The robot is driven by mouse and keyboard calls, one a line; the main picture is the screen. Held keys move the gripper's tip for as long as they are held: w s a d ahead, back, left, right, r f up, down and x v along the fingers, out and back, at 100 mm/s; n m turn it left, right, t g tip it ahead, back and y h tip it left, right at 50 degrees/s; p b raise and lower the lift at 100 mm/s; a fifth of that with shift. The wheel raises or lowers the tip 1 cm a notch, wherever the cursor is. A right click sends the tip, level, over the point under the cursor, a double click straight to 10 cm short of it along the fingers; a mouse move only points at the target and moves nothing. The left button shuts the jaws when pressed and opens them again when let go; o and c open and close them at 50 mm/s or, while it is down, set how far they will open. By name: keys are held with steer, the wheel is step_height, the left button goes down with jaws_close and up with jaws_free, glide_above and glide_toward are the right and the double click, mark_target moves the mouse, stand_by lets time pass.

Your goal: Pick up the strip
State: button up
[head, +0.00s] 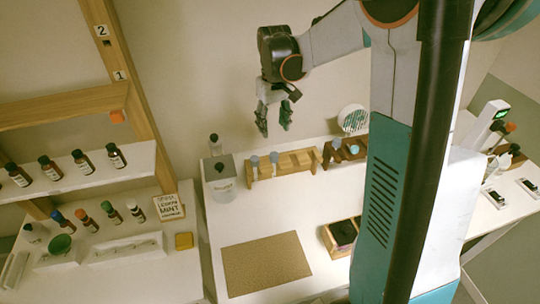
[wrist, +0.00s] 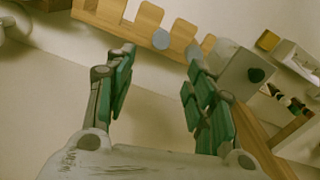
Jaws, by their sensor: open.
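My gripper (head: 274,116) is open and empty, raised above the back of the white table in the head view. In the wrist view my gripper (wrist: 158,60) shows two green-padded fingers spread apart, with nothing between them. Thin white strip-like pieces (head: 14,270) lie at the lower left of the head view, far to the left of my gripper. They are too small for me to tell whether they are the task's strip. No other strip can be made out.
A wooden rack (head: 286,165) with blue-topped items and a black-knobbed jar (head: 220,181) stand below my gripper. A brown mat (head: 265,264) lies at the front. Small bottles (head: 82,161) line the left shelf. A wooden box (head: 342,237) stands right of the mat.

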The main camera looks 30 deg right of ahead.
glide_above(274, 154)
steer(key=f, duration=0.6)
steer(key=shift+w+f+b, duration=0.25)
steer(key=shift+w+b, duration=0.05)
steer(key=shift+b, duration=0.1)
steer(key=shift+s+f+b, duration=0.15)
steer(key=shift+f+b, duration=0.15)
steer(key=shift+f, duration=1.05)
steer(key=shift+s+f+b, duration=0.15)
steer(key=shift+f+b, duration=0.15)
steer(key=shift+f, duration=1.05)
steer(key=c, duration=1)
